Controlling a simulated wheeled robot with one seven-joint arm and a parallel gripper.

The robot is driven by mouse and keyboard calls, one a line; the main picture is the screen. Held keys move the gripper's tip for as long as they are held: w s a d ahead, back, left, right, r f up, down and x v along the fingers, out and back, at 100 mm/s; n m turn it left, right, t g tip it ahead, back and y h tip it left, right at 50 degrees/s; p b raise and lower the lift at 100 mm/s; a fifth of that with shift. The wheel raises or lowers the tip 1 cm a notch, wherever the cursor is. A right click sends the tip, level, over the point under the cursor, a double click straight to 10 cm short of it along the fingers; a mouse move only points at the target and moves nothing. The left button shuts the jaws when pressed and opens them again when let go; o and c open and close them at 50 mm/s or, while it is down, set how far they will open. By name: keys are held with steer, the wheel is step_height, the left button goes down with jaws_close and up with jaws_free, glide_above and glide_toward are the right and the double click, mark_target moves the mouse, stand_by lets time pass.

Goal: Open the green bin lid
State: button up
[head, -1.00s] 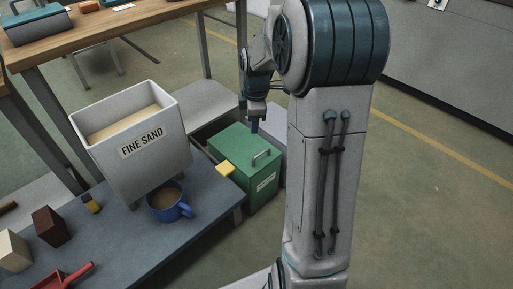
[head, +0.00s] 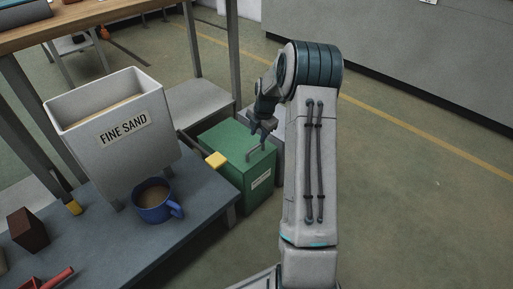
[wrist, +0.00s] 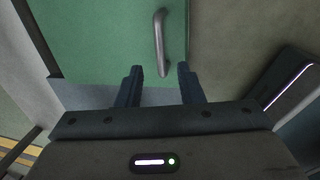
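The green bin (head: 230,168) stands on the floor to the right of the low grey bench. Its lid (head: 228,142) is closed and has a grey bar handle (head: 257,152) near its right side. In the wrist view, the handle (wrist: 161,42) stands on the green lid (wrist: 105,45). My gripper (head: 263,132) is just above the handle in the head view. In the wrist view, the fingers of my gripper (wrist: 160,84) are apart with nothing between them, and the handle lies beyond their tips. I cannot tell the exact gap to it.
A white "FINE SAND" box (head: 122,128) and a blue mug (head: 153,201) stand on the bench (head: 205,200). Open floor (head: 410,210) lies to the right.

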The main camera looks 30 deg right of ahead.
mark_target(256, 147)
steer(key=f, duration=0.2)
steer(key=f+b, duration=0.1)
steer(key=f, duration=0.1)
steer(key=w+f+b, duration=0.1)
steer(key=f, duration=0.1)
steer(key=shift+a, duration=0.2)
steer(key=shift+r, duration=0.1)
jaws_close()
